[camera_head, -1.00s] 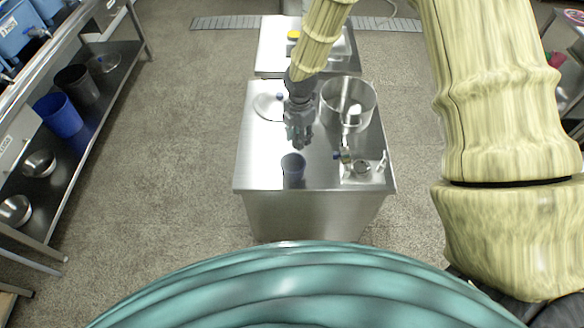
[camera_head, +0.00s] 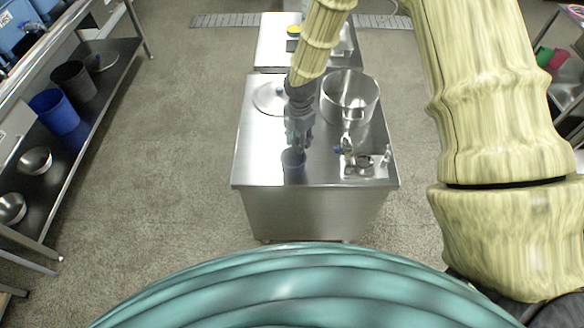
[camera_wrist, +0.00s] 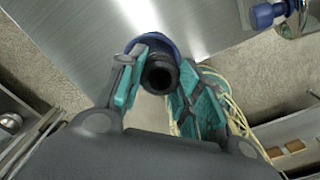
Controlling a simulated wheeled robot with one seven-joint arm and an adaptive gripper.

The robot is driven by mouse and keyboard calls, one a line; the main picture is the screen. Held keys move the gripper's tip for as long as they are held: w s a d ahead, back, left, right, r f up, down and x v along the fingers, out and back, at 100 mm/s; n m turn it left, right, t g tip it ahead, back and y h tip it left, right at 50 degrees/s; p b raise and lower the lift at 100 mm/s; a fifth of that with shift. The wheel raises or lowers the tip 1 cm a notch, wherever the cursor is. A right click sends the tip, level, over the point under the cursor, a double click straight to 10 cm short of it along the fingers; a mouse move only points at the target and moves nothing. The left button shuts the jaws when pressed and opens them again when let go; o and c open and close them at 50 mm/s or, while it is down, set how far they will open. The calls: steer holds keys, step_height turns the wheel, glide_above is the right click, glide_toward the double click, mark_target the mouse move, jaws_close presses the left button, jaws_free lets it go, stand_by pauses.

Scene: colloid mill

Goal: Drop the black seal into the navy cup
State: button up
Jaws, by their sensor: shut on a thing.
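The navy cup (camera_head: 293,164) stands on the near left part of the steel table. My gripper (camera_head: 298,144) points down at it from just above and hides part of its mouth. In the wrist view the black seal (camera_wrist: 160,76), a dark ring, sits between the teal finger pads of my gripper (camera_wrist: 163,80), which is shut on it. The blue rim of the cup (camera_wrist: 153,38) shows behind the seal, which covers part of the opening. I cannot tell whether the seal is above the rim or slightly inside it.
The steel table (camera_head: 262,150) also holds a large steel hopper (camera_head: 350,97), a round lid (camera_head: 268,98) and a metal valve fitting (camera_head: 363,163) to the cup's right. A shelf with a blue bin (camera_head: 54,112) stands at the left.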

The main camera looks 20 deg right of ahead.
steer(key=shift+f, duration=0.1)
steer(key=o, duration=0.9)
step_height(320, 180, up, 12)
stand_by(0.4)
stand_by(0.3)
steer(key=s+a+f+m+y+b, duration=0.25)
steer(key=s+f+m, duration=0.95)
steer(key=s+f, duration=0.8)
steer(key=s+d+f+m, duration=0.2)
steer(key=s+f+m, duration=0.1)
steer(key=s+m, duration=0.1)
steer(key=s+d+f+m+h+b, duration=0.1)
steer(key=s+d+f+m, duration=0.1)
steer(key=s+f+m, duration=0.2)
steer(key=s+d+f+m+h+b, duration=0.1)
steer(key=s+f+m, duration=0.2)
steer(key=s, duration=0.5)
steer(key=shift+s+d+f+m+h, duration=0.15)
steer(key=shift+d+f+m+h, duration=0.1)
steer(key=shift+d+f+m, duration=0.25)
